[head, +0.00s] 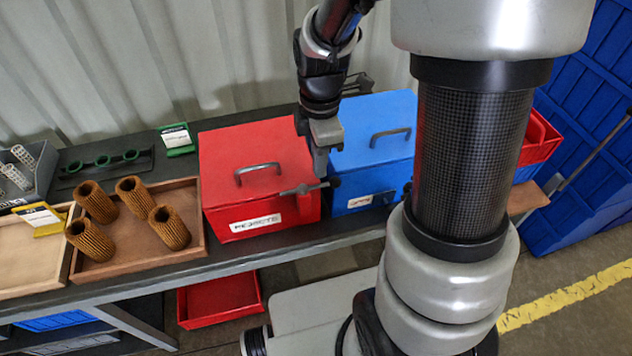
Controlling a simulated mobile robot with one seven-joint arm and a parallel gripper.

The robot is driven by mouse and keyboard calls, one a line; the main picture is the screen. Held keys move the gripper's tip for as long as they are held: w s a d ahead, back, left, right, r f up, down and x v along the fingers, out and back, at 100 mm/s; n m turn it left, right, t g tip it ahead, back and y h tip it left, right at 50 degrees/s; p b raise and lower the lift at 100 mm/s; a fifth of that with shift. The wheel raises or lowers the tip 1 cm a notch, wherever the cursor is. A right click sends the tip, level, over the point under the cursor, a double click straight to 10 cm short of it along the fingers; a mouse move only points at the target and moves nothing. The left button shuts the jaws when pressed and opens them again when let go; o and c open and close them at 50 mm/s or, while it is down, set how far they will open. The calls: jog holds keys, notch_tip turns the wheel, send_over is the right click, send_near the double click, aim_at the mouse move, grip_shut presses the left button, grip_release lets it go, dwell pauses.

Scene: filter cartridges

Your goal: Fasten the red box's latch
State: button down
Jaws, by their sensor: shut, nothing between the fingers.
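The red box (250,158) stands on the dark bench with its lid down, a grey handle (258,171) on top and a white label on its front. Its latch (306,188) is a grey bar with a dark knob at the front right corner, lying roughly level and reaching past the box's right edge. My gripper (321,172) points down just above the latch's knob end, beside the box's right side. It is shut with nothing in it. I cannot tell whether its fingertips touch the latch.
A blue box (372,135) with a handle stands close on the right of the red box. A wooden tray (138,262) with several brown filter cartridges (170,228) is on the left. A red bin (222,300) sits below the bench. My arm hides the bench's right part.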

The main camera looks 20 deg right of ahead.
jog(key=shift+f, duration=0.25)
jog(key=shift+f+b, duration=0.95)
jog(key=shift+f, duration=0.05)
jog(key=shift+r, duration=0.25)
jog(key=shift+s+d, duration=0.2)
jog(key=shift+s, duration=0.6)
